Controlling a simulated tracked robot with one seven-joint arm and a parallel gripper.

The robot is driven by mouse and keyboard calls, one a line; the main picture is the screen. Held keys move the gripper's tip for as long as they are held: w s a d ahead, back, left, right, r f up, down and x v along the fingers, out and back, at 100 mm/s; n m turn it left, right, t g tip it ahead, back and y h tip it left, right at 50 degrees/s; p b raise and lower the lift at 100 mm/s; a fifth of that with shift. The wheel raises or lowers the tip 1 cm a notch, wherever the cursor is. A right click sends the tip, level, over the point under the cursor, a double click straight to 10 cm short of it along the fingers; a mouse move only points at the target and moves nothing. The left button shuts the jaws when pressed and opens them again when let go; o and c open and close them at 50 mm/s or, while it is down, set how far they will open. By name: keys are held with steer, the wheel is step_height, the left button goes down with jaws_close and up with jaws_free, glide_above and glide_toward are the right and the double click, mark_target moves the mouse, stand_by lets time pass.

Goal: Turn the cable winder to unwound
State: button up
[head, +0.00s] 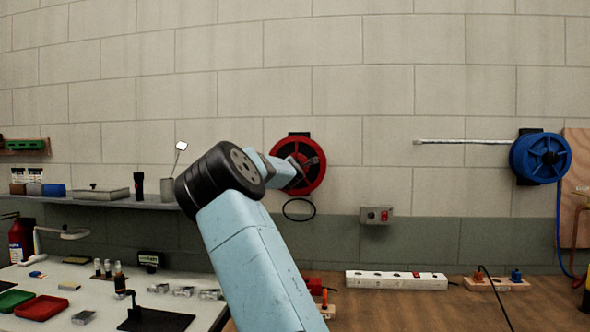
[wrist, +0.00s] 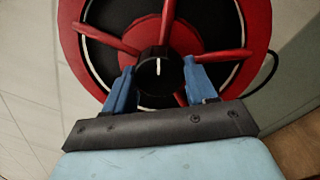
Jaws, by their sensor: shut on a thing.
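The cable winder is a red reel (head: 319,174) on the wall, with a black drum. In the wrist view the winder (wrist: 258,30) fills the upper part, with red spokes and a black centre knob (wrist: 152,76) carrying a white mark that points up. My gripper (head: 295,166) is at the front of the winder in the head view, partly hidden by my own arm. In the wrist view its blue fingers (wrist: 160,78) stand on either side of the knob, shut on it. The rear of the winder is hidden.
A blue reel (head: 540,158) hangs at the far right. A white power strip (head: 396,280) lies on the wooden bench below. A shelf (head: 120,199) and cluttered white table (head: 60,275) are left.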

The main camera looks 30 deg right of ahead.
steer(key=m, duration=0.8)
steer(key=m+h, duration=0.1)
steer(key=m, duration=0.3)
steer(key=shift+f+g, duration=0.3)
steer(key=shift+g, duration=0.1)
steer(key=m, duration=0.5)
steer(key=shift+m, duration=0.3)
steer(key=shift+r+m+g+y, duration=0.1)
steer(key=shift+m+g+y, duration=0.15)
steer(key=shift+m, duration=5.7)
steer(key=shift+r+m+g+y, duration=0.15)
steer(key=shift+m+y, duration=0.2)
steer(key=shift+m, duration=5.6)
steer(key=o, duration=0.8)
steer(key=shift+f, duration=0.1)
steer(key=shift+c, duration=0.2)
steer(key=shift+o, duration=1.4)
steer(key=shift+w+r, duration=0.1)
steer(key=shift+r, duration=0.1)
